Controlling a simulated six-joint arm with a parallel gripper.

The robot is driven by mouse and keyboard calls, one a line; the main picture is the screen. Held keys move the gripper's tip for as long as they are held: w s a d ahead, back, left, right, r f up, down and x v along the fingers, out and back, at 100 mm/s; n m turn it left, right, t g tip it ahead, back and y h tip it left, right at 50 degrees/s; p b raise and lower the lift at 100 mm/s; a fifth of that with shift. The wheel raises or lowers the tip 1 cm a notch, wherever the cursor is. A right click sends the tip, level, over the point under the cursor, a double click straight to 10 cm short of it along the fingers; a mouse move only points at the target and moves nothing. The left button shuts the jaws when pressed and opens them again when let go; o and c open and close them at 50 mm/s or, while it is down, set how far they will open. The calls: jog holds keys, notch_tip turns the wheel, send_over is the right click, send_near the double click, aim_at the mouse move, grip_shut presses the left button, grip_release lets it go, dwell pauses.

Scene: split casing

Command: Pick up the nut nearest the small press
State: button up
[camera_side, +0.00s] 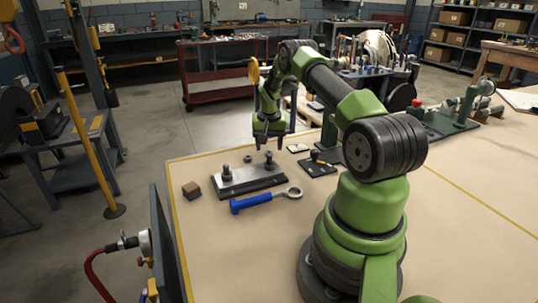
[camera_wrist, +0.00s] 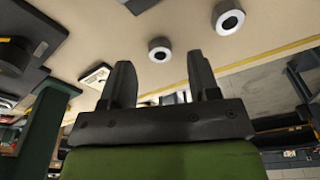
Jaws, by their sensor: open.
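Two dark round nuts with pale centres show in the wrist view. One nut (camera_wrist: 160,50) lies on the table ahead of my fingers, on the side nearer a green column. The other nut (camera_wrist: 228,18) is farther right. A small dark nut (camera_side: 247,158) lies behind the metal plate in the side view. The green column, perhaps the small press (camera_side: 329,132), stands right of my gripper; it also shows at the wrist view's left (camera_wrist: 40,130). My gripper (camera_side: 268,146) points down, open and empty, above the table behind the plate.
A dark pad with a knob (camera_side: 318,165) and a small pale card (camera_side: 298,148) lie right. The front table area is clear.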

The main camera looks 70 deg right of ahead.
notch_tip(320, 180, down, 2)
jog(key=shift+d+f, duration=0.15)
jog(key=c, duration=1)
